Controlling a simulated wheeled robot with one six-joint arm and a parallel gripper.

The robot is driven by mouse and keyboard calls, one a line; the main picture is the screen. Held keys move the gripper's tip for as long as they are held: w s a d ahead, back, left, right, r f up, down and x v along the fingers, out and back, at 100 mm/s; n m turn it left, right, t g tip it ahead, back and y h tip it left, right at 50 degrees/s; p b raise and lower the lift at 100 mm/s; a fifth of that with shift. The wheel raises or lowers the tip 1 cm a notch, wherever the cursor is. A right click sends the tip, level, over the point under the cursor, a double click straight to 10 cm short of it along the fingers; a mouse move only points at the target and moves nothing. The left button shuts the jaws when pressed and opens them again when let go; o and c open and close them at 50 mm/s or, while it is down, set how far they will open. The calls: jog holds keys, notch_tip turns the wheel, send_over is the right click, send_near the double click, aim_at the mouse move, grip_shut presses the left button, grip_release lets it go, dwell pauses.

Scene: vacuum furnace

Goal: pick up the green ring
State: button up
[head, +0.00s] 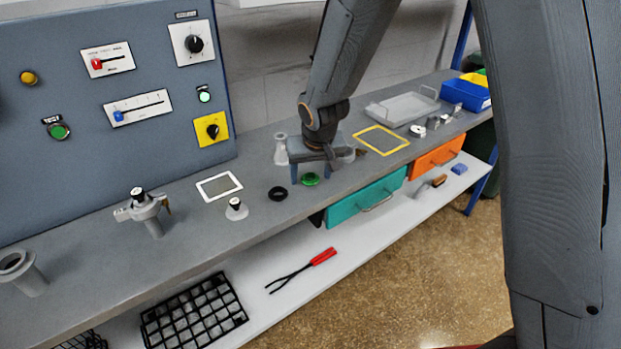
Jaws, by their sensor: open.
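The green ring (310,181) lies on the grey bench top near its front edge, above the teal drawer's left end. My gripper (310,177) is open and points down over the ring. One blue-grey finger shows on the left of the ring and the other on its right, with the ring between them in the picture. The fingers are close to the bench top. I cannot tell whether either finger touches the ring. Part of the ring's far side may be hidden.
A black ring (278,194) lies just left of the gripper. A clear flask-like piece (281,150) stands close behind, and a yellow frame (382,140) lies to the right. A small white-based knob piece (237,209) stands further left. The teal drawer (366,199) is below the bench edge.

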jog(key=c, duration=1.1)
